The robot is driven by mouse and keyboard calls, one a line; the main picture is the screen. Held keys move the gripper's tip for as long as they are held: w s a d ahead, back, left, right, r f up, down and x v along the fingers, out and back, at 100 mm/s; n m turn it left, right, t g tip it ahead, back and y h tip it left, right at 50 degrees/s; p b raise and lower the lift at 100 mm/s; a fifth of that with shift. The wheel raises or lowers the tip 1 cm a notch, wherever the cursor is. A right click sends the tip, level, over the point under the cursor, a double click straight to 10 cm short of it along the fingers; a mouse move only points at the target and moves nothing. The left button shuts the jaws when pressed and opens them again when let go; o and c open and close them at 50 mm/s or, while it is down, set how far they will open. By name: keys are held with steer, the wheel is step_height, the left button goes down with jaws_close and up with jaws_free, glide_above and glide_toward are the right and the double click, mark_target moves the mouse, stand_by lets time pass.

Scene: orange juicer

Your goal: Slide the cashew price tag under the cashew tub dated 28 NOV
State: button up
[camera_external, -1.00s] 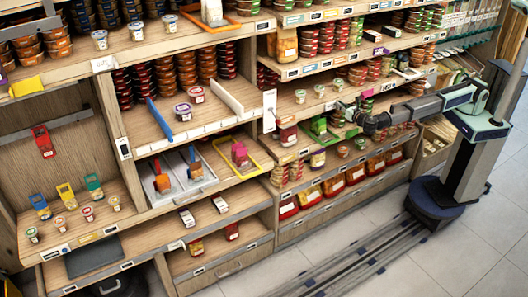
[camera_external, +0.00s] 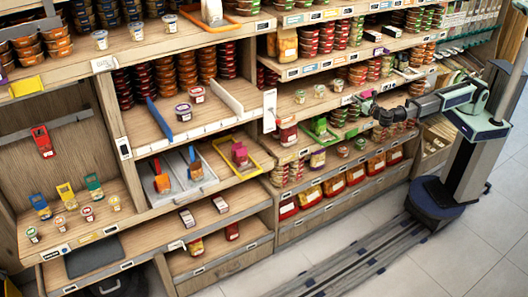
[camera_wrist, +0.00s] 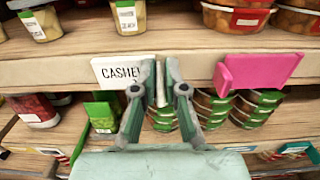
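The white cashew price tag (camera_wrist: 115,72) is on the front edge of the shelf, its printed word partly covered by my left finger. It also shows in the external view (camera_external: 346,100). My gripper (camera_wrist: 160,72) is at the tag's right end, its fingers close together on a narrow pale upright piece there. A tub with a white label (camera_wrist: 127,18) stands on the shelf directly above the tag. Another labelled tub (camera_wrist: 40,22) stands to its left. The dates on both labels are too small to read. In the external view my gripper (camera_external: 362,98) is at the shelf edge.
A pink tag (camera_wrist: 262,68) is on the same edge, a short gap to the right of my gripper. Orange-filled tubs (camera_wrist: 236,16) stand above it. Green-lidded tubs (camera_wrist: 212,105), a green package (camera_wrist: 103,110) and a red jar (camera_wrist: 37,110) are on the shelf below.

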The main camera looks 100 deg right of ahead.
steer(key=shift+o, duration=1.4)
steer(key=shift+a, duration=0.1)
steer(key=v, duration=1.2)
steer(key=shift+r, duration=0.1)
